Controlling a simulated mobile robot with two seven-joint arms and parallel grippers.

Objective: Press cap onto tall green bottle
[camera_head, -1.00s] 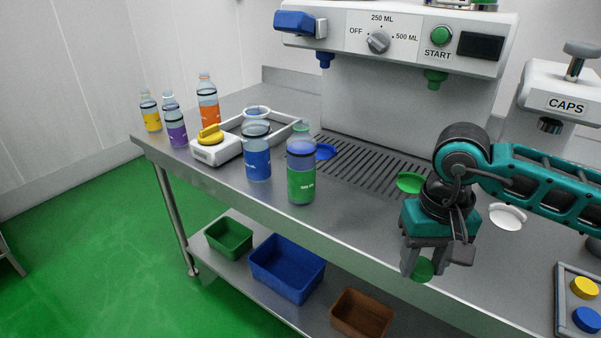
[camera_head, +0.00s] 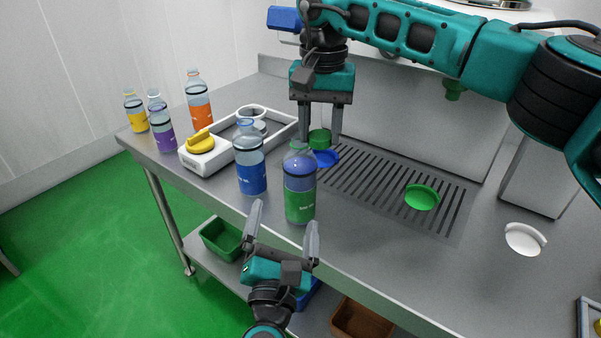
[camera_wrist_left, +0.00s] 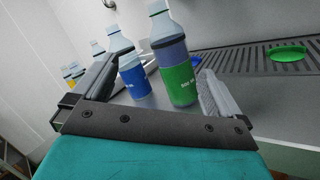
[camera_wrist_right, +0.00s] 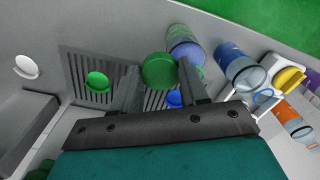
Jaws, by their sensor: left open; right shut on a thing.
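The tall green bottle (camera_head: 299,190) stands upright near the table's front edge, uncapped, with a green label; it also shows in the left wrist view (camera_wrist_left: 178,80) and the right wrist view (camera_wrist_right: 185,45). My right gripper (camera_head: 320,138) is shut on a green cap (camera_head: 319,139), held above and behind the bottle, a little to its right. The cap also shows between the fingers in the right wrist view (camera_wrist_right: 159,71). My left gripper (camera_head: 284,228) is open and empty, in front of and below the bottle at the table edge. The bottle shows between its fingers, farther off.
A blue-labelled bottle (camera_head: 250,165) stands just left of the green one. Purple (camera_head: 161,128), orange (camera_head: 198,101) and yellow (camera_head: 135,113) bottles stand farther left. A green dish (camera_head: 422,197) lies on the grate.

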